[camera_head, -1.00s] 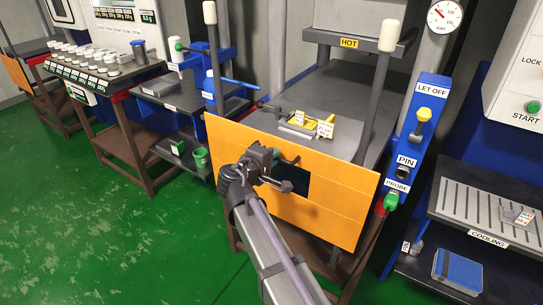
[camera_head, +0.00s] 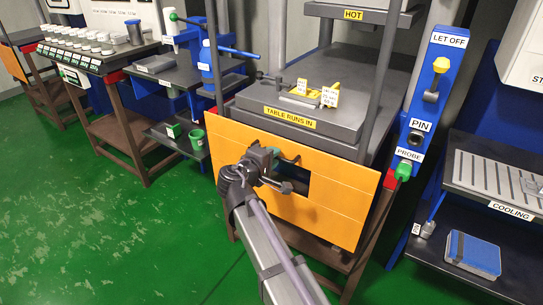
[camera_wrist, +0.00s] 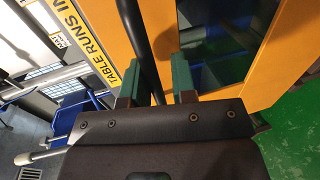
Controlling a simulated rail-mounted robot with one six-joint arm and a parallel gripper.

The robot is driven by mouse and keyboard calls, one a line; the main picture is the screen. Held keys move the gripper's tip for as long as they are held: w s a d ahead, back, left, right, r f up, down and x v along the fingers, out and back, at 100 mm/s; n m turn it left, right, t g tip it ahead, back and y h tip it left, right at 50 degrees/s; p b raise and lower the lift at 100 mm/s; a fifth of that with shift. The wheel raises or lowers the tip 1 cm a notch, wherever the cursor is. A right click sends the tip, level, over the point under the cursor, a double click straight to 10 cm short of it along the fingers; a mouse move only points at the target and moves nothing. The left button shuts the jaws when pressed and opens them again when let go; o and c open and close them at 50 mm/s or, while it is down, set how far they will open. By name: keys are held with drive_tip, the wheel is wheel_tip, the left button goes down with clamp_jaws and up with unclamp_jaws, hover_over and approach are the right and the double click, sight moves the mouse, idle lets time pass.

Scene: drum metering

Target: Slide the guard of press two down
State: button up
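The guard of the press (camera_head: 245,150) is an orange panel with a rectangular window, standing in front of the press table in the head view. Its top edge lies just below the "TABLE RUNS IN" label (camera_head: 290,117). A dark curved handle (camera_head: 291,158) is near its top middle. My gripper (camera_head: 272,158) is at this handle. The contact itself is partly hidden. The guard also shows in the wrist view (camera_wrist: 192,15). No press number is readable.
A blue post (camera_head: 428,85) with "LET OFF", "PIN" and "PROBE" labels stands right of the guard. A cooling rack (camera_head: 495,180) is further right. A blue bench tool (camera_head: 205,62) stands left. Green floor (camera_head: 110,230) is open at the front left.

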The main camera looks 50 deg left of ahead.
drive_tip(key=shift+o, duration=1)
drive_tip(key=p+v, duration=0.2)
drive_tip(key=v, duration=0.8)
drive_tip(key=shift+s, duration=0.4)
drive_tip(key=shift+r, duration=0.1)
